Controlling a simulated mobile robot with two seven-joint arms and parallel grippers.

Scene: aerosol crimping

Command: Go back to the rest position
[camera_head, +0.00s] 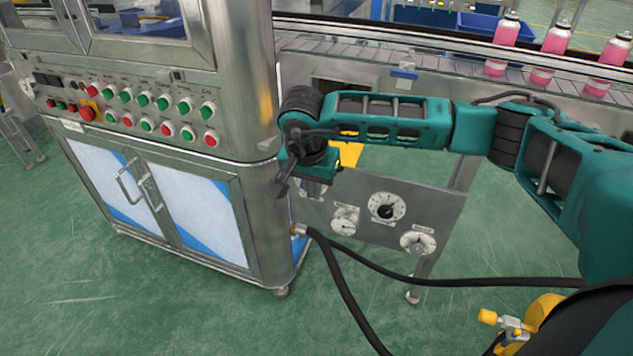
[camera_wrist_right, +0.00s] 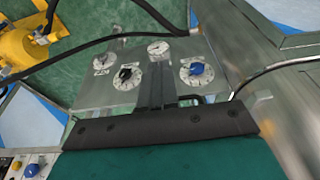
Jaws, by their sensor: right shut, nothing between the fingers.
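My right arm reaches in from the right in the head view. Its gripper (camera_head: 283,188) is in front of the left part of the grey dial panel (camera_head: 440,205), near the cabinet's corner. In the right wrist view the two fingers (camera_wrist_right: 158,82) are together, with nothing between them. They overlap the panel between a dial with a black knob (camera_wrist_right: 126,76) and a dial with a blue knob (camera_wrist_right: 197,70). I cannot tell whether they touch the panel. My left gripper is in neither view.
A steel cabinet (camera_head: 258,215) with several red and green buttons stands left of the gripper. A conveyor (camera_head: 450,70) carries pink cans (camera_head: 507,30) behind the arm. Green floor in front is open.

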